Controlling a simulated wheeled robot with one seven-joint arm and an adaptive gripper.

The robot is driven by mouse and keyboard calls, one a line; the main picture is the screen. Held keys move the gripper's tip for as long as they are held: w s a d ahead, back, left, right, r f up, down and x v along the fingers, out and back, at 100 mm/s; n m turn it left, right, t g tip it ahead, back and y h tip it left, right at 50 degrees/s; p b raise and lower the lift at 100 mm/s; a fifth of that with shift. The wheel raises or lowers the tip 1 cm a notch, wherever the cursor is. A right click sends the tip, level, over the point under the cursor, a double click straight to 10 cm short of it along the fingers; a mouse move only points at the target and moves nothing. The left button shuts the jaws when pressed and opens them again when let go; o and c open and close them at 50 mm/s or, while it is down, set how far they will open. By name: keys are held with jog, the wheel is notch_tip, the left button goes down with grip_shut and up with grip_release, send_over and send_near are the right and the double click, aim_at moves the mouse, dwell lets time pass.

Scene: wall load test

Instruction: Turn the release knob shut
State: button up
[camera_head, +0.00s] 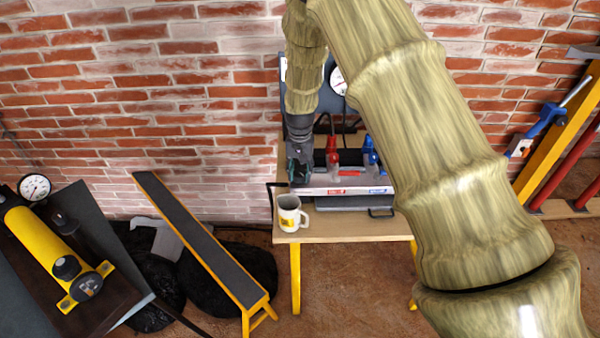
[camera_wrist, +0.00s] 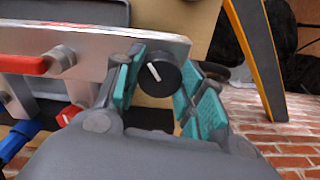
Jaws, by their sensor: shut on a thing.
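The release knob (camera_wrist: 158,78) is a round black knob with a white line on its face. It sits by the end of a light metal bar (camera_wrist: 95,48) in the wrist view. My gripper (camera_wrist: 165,82) has its teal-padded fingers on either side of the knob and is shut on it. In the head view my gripper (camera_head: 299,168) is at the left end of the manifold (camera_head: 345,190) on the wooden table; it hides the knob there. The white line leans slightly from upright in the wrist view.
A red-handled valve (camera_head: 333,152) and a blue-handled valve (camera_head: 371,157) stand right of my gripper. A mug (camera_head: 290,215) stands at the front left of the table (camera_head: 345,232). A dial gauge (camera_head: 338,80) is behind. A yellow-legged bench (camera_head: 205,240) stands left.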

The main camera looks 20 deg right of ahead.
aim_at(300, 172)
jog(key=m, duration=0.7)
dwell(0.7)
jog(key=o, duration=1)
jog(key=shift+o, duration=0.2)
notch_tip(300, 172, up, 12)
